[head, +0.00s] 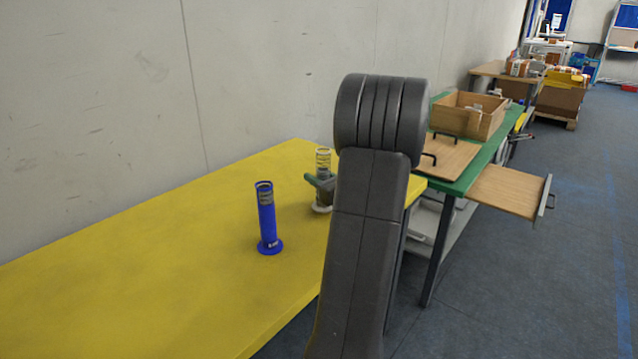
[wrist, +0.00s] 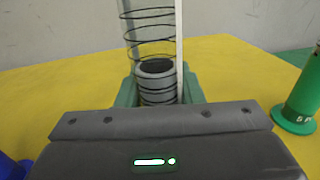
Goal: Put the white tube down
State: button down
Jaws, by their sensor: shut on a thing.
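The white tube (head: 322,208) is upright over the yellow table, towards its right end in the head view. Its pale round base shows low down, at or just above the tabletop; I cannot tell if it touches. My gripper (head: 320,185) has green fingers shut on the tube's middle, partly hidden by my arm. In the wrist view my gripper (wrist: 158,93) has a finger on each side of the tube's grey ringed collar (wrist: 155,70), with the clear, ringed upper part rising above. The base is hidden there.
A blue tube (head: 267,220) stands on the yellow table (head: 150,270), left of my gripper. A green tube (wrist: 303,100) stands at the right in the wrist view. A concrete wall (head: 100,100) rises behind. The table's left part is clear. A green table with a wooden box (head: 468,118) is beyond.

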jog(key=shift+f, duration=0.35)
jog(key=shift+f, duration=0.2)
jog(key=c, duration=1)
grip_release()
jog(key=shift+o, duration=0.2)
jog(key=shift+r, duration=0.1)
jog(key=shift+r, duration=0.2)
jog(key=v, duration=1.2)
jog(key=shift+f+p, duration=0.1)
jog(key=shift+p, duration=0.2)
